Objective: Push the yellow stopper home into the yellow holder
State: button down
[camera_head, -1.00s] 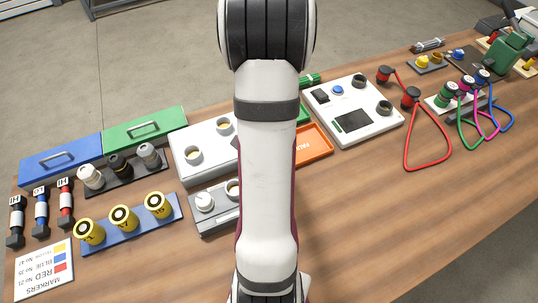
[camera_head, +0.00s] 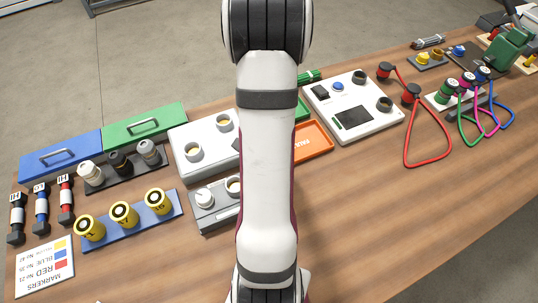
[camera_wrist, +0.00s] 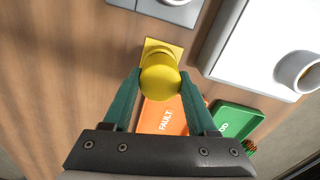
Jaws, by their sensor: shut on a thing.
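My gripper (camera_wrist: 158,88) has green fingers and is shut on the yellow stopper (camera_wrist: 160,80), a round-headed piece, in the wrist view. The yellow holder (camera_wrist: 175,47), a square yellow piece on the wooden table, shows just beyond the stopper. The stopper overlaps the holder in this view and hides part of it. I cannot tell how deep the stopper sits, or whether it touches the holder. In the head view my arm hides the gripper, stopper and holder.
An orange FAULT tray (camera_wrist: 165,118) and a green tray (camera_wrist: 232,120) lie beside the fingers. A white unit (camera_wrist: 245,45) with a round cup (camera_wrist: 296,72) stands to the right. A grey block (camera_wrist: 172,8) is at the top. Bare table lies left.

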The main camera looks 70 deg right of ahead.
jog(key=shift+f, duration=0.6)
jog(key=shift+c, duration=0.6)
grip_release()
notch_tip(320, 180, up, 16)
jog(key=shift+f, duration=0.1)
